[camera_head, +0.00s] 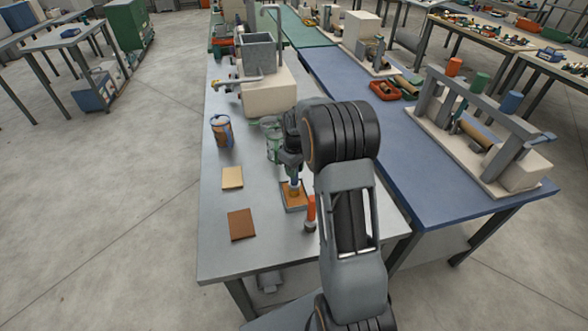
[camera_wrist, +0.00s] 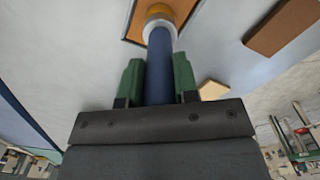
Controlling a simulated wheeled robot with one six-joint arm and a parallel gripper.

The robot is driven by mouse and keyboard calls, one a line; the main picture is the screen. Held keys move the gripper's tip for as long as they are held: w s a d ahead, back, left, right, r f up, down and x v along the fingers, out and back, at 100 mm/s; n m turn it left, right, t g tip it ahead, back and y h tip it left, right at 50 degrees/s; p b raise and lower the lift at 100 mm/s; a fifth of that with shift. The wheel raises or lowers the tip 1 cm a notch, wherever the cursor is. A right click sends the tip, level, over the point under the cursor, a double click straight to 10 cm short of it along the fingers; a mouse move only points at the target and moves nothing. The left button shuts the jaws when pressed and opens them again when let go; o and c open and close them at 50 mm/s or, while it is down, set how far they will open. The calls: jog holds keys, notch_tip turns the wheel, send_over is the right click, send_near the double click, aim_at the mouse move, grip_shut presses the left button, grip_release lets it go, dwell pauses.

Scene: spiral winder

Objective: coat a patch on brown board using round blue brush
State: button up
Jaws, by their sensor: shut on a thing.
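My gripper (camera_wrist: 158,82) is shut on the blue handle of a round brush (camera_wrist: 160,62), held between its green finger pads. The brush points down, with a pale collar and orange-brown bristles at its end. In the head view the brush (camera_head: 295,185) is over an orange-brown board (camera_head: 294,205) at the table's right side. The bristles look at or just above that board; I cannot tell whether they touch. A plain brown board (camera_head: 241,224) lies to the left and nearer; it also shows in the wrist view (camera_wrist: 285,27).
A tan board (camera_head: 232,177) lies left of the brush. An orange-handled tool (camera_head: 311,212) is close to the right of the brush. The table's (camera_head: 275,240) front is clear.

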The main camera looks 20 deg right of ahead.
dwell(0.5)
jog(key=shift+r+p, duration=2.5)
jog(key=shift+r, duration=1)
